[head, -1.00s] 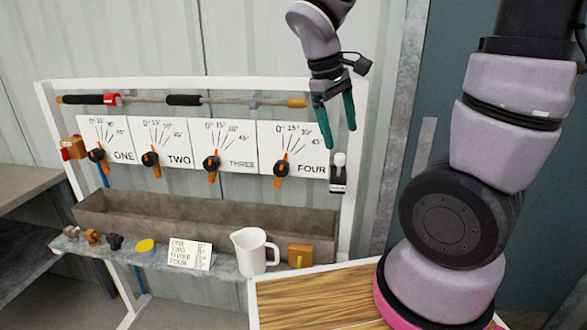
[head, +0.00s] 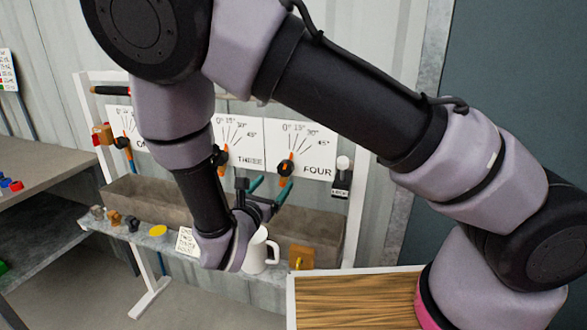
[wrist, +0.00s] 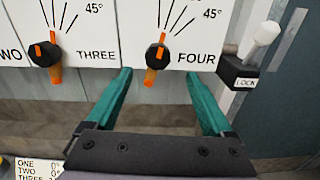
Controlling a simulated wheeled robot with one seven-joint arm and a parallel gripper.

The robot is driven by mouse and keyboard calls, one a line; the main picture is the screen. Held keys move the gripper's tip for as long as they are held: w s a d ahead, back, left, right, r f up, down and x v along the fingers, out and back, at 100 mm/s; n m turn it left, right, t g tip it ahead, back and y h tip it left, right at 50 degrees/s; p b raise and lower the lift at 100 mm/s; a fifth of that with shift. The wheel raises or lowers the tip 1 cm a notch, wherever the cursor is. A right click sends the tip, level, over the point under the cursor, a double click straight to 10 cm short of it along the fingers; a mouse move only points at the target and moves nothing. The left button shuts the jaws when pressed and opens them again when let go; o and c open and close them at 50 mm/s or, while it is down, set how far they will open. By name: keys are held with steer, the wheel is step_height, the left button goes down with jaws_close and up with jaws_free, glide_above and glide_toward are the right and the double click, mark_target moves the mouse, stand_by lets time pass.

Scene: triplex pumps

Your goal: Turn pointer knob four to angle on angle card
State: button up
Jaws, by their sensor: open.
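Pointer knob four (head: 286,167) is black with an orange pointer, on the white dial plate marked FOUR (head: 318,150). In the wrist view knob four (wrist: 156,58) has its orange tip up near the vertical mark and its orange tail hanging down. My gripper (head: 270,188) is open and empty, just below knob four. In the wrist view its two green fingers (wrist: 156,90) stand to either side below the knob, not touching it. The angle card (head: 186,242) stands on the ledge, partly behind my arm. Its corner in the wrist view (wrist: 38,168) shows rows of words and angles, the end cut off.
Knob three (wrist: 45,52) is left of knob four. A switch marked LOCK (head: 342,178) is close on the right. A white mug (head: 257,252) and a wooden block (head: 301,257) stand below, by the trough (head: 325,235).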

mark_target(284, 170)
steer(key=x, duration=1)
steer(key=shift+w+a+f, duration=0.1)
steer(key=shift+w, duration=0.3)
jaws_close()
